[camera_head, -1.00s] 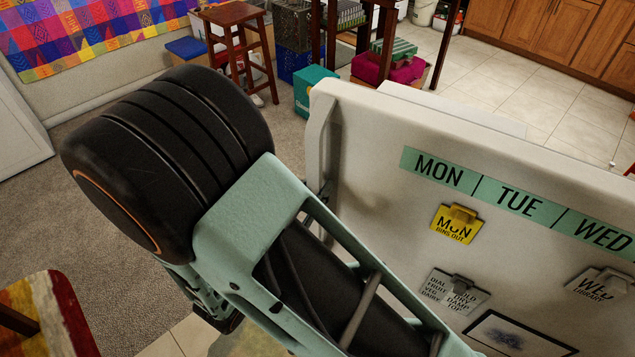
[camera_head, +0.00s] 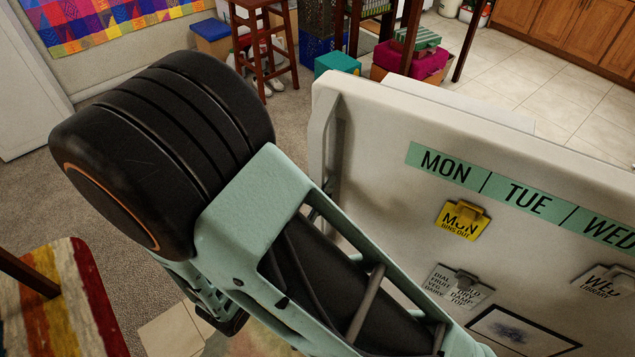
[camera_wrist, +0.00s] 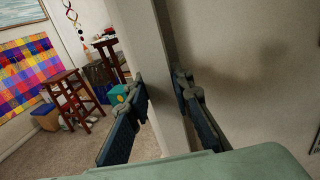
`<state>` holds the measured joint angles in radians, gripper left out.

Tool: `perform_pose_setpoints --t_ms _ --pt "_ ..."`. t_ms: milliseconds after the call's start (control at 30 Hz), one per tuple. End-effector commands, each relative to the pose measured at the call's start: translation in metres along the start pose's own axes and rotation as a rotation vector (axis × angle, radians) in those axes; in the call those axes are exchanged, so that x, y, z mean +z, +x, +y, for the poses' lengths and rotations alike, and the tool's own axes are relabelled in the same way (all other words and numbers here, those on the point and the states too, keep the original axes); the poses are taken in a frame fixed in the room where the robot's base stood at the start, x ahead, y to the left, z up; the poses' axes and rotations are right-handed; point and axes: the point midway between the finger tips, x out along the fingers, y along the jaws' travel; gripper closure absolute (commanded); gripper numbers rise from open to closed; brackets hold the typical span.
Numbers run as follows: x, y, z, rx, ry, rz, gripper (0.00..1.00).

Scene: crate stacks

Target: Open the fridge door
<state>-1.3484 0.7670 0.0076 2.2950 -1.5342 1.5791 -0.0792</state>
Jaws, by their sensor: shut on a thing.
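The fridge door (camera_head: 395,125) is a large off-white panel on the right in the head view, with day labels and clipped notes on its face. Its upright handle (camera_head: 326,140) runs down the left edge. In the wrist view the handle (camera_wrist: 172,80) is a pale vertical bar between the two dark fingers of my gripper (camera_wrist: 163,115). My gripper is shut on it, one finger on each side. In the head view my arm covers the gripper and the lower handle. How far the door stands open is unclear.
A wooden stool (camera_head: 262,45), a teal box (camera_head: 337,63) and a magenta item (camera_head: 425,68) stand farther back. Carpet (camera_head: 40,190) is clear left of my arm; tiled floor (camera_head: 530,85) is open behind the door.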

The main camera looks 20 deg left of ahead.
Motion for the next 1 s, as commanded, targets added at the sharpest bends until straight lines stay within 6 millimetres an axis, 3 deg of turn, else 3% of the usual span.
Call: perform_pose_setpoints --t_ms 67,100,267,667,1000 --pt "0.001 0.000 0.000 0.000 0.001 -0.001 1.00" --pt "0.001 0.000 0.000 0.000 0.001 -0.001 0.78" --pt "0.000 0.000 0.000 0.000 0.000 -0.001 0.61" --pt "0.000 -0.009 0.001 0.003 0.000 0.001 0.61" --pt "-0.001 -0.078 0.002 0.005 0.001 0.001 0.61"
